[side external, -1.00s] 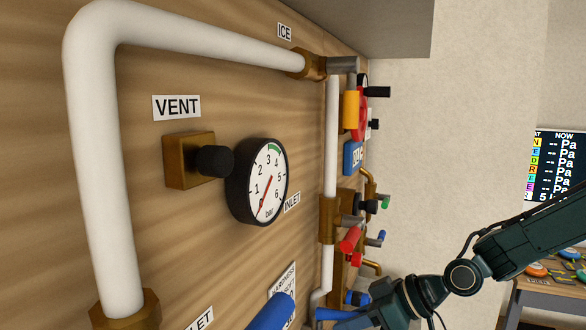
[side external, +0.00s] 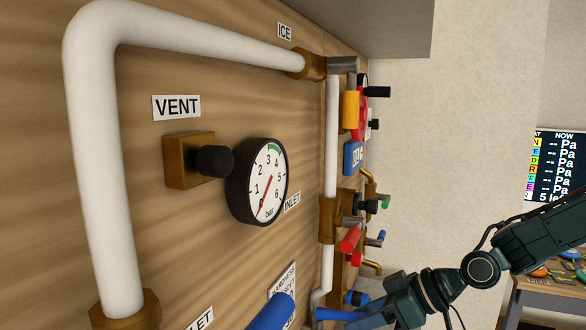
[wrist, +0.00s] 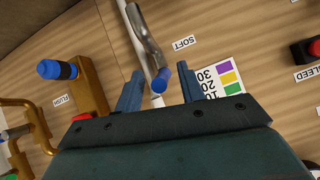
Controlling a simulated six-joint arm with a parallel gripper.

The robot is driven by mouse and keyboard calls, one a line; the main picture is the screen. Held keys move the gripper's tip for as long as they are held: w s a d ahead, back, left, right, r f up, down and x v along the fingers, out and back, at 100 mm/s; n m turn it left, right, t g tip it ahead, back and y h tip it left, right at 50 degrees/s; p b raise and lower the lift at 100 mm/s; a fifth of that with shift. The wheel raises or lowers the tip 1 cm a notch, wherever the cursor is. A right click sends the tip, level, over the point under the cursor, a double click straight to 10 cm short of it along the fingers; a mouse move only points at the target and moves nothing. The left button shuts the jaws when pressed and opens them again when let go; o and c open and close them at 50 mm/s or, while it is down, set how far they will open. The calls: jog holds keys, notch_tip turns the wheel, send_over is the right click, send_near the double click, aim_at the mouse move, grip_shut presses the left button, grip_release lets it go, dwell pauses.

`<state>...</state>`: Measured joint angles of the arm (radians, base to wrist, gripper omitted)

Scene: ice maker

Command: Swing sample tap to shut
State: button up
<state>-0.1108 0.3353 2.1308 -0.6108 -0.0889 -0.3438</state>
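No label reading "sample" is legible, so I cannot tell for certain which tap is the sample tap. In the wrist view a bent metal lever with a blue end (wrist: 159,82) hangs by the SOFT label. My gripper (wrist: 161,71) is open, with one blue finger on each side of the blue end. In the side view my gripper (side external: 340,314) is at the bottom, partly cut off. A blue handle (side external: 270,312) stands left of it by the hardness card.
A hardness colour card (wrist: 222,78) is to the right. A red-handled valve (side external: 350,239), a gauge (side external: 257,182) and white pipes (side external: 105,190) crowd the wooden panel. Open room lies right of the panel.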

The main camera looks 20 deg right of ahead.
jog(key=v, duration=1.1)
jog(key=shift+s+d, duration=0.1)
jog(key=shift+s, duration=0.1)
jog(key=s+d+m+h, duration=0.2)
jog(key=s+d, duration=0.2)
jog(key=s, duration=0.3)
jog(key=s+d+r+m+h, duration=0.1)
jog(key=s+d+m+h, duration=0.2)
jog(key=s, duration=0.4)
jog(key=s+d+m+g+h, duration=0.1)
jog(key=s+d+m+h, duration=0.1)
jog(key=s+d, duration=0.4)
jog(key=shift+s+r+h, duration=0.3)
jog(key=shift+s+h, duration=0.4)
jog(key=shift+s, duration=0.25)
